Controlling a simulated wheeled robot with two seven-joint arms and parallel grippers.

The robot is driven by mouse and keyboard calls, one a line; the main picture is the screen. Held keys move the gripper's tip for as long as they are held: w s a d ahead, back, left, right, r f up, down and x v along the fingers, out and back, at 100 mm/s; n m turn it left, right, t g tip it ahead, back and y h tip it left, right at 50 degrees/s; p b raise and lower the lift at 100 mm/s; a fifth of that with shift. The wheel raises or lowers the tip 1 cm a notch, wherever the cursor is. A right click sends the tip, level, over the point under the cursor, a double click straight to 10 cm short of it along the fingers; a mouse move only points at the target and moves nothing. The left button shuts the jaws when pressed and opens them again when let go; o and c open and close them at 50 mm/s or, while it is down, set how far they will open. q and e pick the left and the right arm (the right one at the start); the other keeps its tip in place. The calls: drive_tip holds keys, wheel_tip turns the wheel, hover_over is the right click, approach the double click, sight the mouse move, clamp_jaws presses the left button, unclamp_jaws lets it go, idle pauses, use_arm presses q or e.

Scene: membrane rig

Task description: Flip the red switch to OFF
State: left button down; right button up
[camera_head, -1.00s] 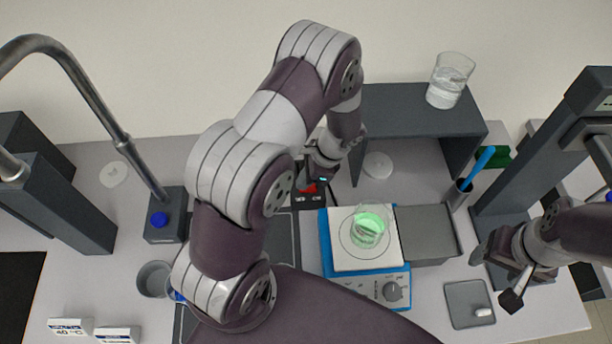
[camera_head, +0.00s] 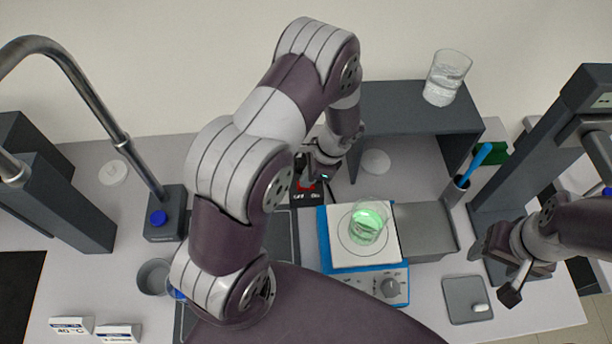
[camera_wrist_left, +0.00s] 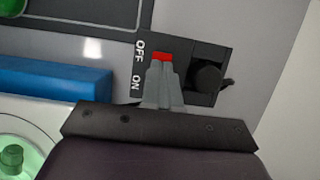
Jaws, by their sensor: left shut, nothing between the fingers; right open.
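The red switch (camera_wrist_left: 162,57) sits on a small dark switch box (camera_wrist_left: 185,65) marked OFF and ON, seen in the left wrist view. My left gripper (camera_wrist_left: 163,66) is shut and empty, its fingertips at the red switch and covering part of it; I cannot tell whether they touch. The red shows nearer the OFF mark than the ON mark. In the head view the red switch (camera_head: 307,186) is partly hidden by my left gripper (camera_head: 306,178). My right gripper (camera_head: 494,268) is open and empty at the right, away from the switch.
A blue and white stirrer plate (camera_head: 340,257) with a beaker of green liquid (camera_head: 368,222) stands right of the switch box. A dark shelf (camera_head: 415,100) holding a clear beaker (camera_head: 446,78) is behind. A round black knob (camera_wrist_left: 207,76) is beside the switch.

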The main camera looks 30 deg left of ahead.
use_arm(q)
drive_tip(key=p+v, duration=0.4)
drive_tip(key=shift+s+a+r, duration=0.2)
drive_tip(key=shift+a+r, duration=0.1)
drive_tip(key=shift+a, duration=0.05)
wheel_tip(320, 180, up, 9)
drive_tip(key=d+b, duration=0.1)
drive_tip(key=b, duration=0.2)
drive_tip(key=shift+w+d+r, duration=0.25)
drive_tip(key=shift+w, duration=0.15)
wheel_tip(320, 180, up, 13)
drive_tip(key=p, duration=1.2)
